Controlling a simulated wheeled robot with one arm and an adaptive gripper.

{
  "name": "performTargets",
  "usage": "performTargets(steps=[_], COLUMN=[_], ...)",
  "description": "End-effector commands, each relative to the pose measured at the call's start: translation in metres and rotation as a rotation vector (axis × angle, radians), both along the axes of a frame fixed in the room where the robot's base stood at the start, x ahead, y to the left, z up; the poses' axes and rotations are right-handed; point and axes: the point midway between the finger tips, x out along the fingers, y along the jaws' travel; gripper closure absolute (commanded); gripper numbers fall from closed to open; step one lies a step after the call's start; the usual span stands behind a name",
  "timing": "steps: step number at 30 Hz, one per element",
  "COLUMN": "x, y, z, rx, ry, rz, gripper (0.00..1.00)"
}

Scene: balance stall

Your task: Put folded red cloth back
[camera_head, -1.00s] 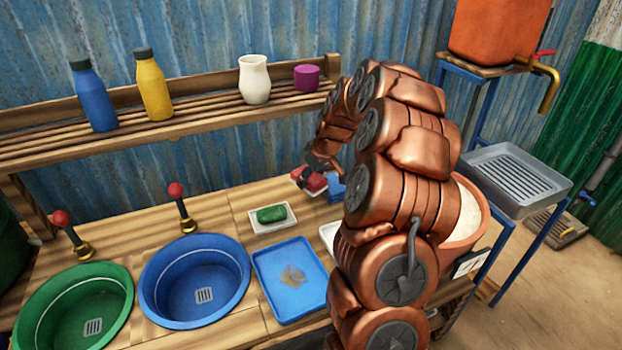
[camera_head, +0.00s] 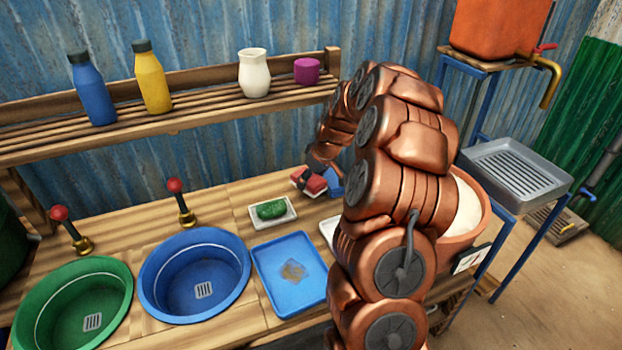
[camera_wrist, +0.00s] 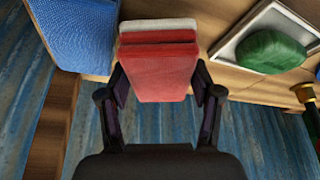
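The folded red cloth (camera_wrist: 160,70) fills the space between my two fingers in the wrist view, with one finger close along each side. A thin whitish layer shows at its far edge; I cannot tell whether it is part of the cloth. My gripper (camera_wrist: 160,84) looks shut on the cloth's sides. In the head view my gripper (camera_head: 313,176) is at the back of the wooden counter, at the red cloth (camera_head: 314,184). My arm hides part of this area, and I cannot tell whether the cloth touches the counter.
A blue folded item (camera_wrist: 75,32) lies beside the cloth. On the other side is a white dish (camera_wrist: 236,52) with a green lump (camera_wrist: 270,52). A blue tray (camera_head: 262,290), a blue basin (camera_head: 243,290) and a green basin (camera_head: 28,330) line the counter (camera_head: 225,212). A shelf (camera_head: 210,119) runs behind.

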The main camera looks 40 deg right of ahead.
Motion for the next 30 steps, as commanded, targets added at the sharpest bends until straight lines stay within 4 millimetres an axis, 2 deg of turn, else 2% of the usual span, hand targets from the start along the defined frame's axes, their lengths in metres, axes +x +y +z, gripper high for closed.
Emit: performTargets(steps=[1,6,19,24,30], x=[0.000,0.000,0.000,-0.002,-0.014], y=[0.000,0.000,0.000,-0.001,-0.003], z=[0.000,0.000,0.005,0.019,0.049], rx=[0.000,0.000,-0.001,-0.003,-0.002], ry=[0.000,0.000,0.000,-0.003,-0.005], rz=[0.000,0.000,0.000,0.000,-0.001], gripper=[0.29,0.11,0.11,0.11,0.11])
